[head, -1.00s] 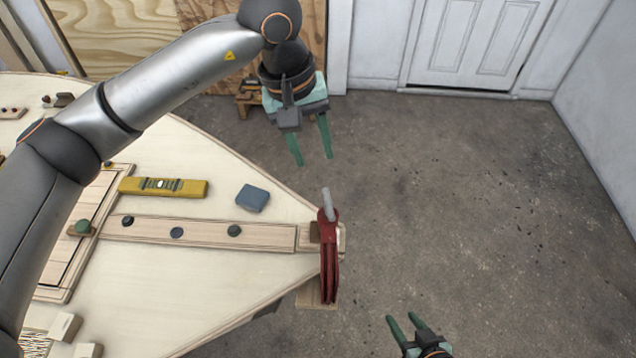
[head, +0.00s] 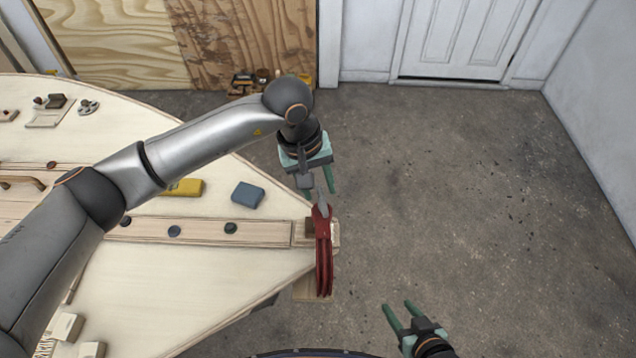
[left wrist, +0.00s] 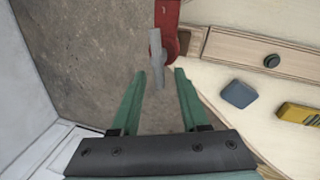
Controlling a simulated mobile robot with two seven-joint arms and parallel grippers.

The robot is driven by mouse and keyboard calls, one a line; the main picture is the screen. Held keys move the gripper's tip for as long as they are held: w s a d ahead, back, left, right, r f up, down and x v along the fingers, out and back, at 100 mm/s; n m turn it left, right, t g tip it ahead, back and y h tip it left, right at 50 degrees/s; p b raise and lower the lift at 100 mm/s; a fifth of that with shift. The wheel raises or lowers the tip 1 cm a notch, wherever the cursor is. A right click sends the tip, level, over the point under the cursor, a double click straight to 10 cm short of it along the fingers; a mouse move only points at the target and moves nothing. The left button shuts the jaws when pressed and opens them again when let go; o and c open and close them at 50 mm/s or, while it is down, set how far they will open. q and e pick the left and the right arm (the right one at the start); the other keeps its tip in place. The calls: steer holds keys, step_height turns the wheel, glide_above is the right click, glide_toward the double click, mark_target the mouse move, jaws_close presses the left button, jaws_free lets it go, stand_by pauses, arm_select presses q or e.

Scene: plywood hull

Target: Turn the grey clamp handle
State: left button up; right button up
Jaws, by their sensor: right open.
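The red clamp (head: 324,255) is fixed on the pointed tip of the plywood hull (head: 200,265). Its grey handle (head: 322,202) sticks up from the top of the clamp toward my left gripper (head: 320,192). In the left wrist view the grey handle (left wrist: 157,60) lies just ahead of the fingertips, roughly between their lines. The left gripper (left wrist: 158,72) is open and empty, with its green fingers apart. My right gripper (head: 398,307) is open and empty over the floor, right of and nearer than the clamp.
A blue-grey block (head: 248,195) and a yellow level (head: 184,188), partly hidden by my left arm, lie on the hull. Several dark knobs (head: 230,227) line the wooden strip. The concrete floor (head: 460,190) to the right is clear.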

arm_select(q)
jaws_close()
stand_by(0.3)
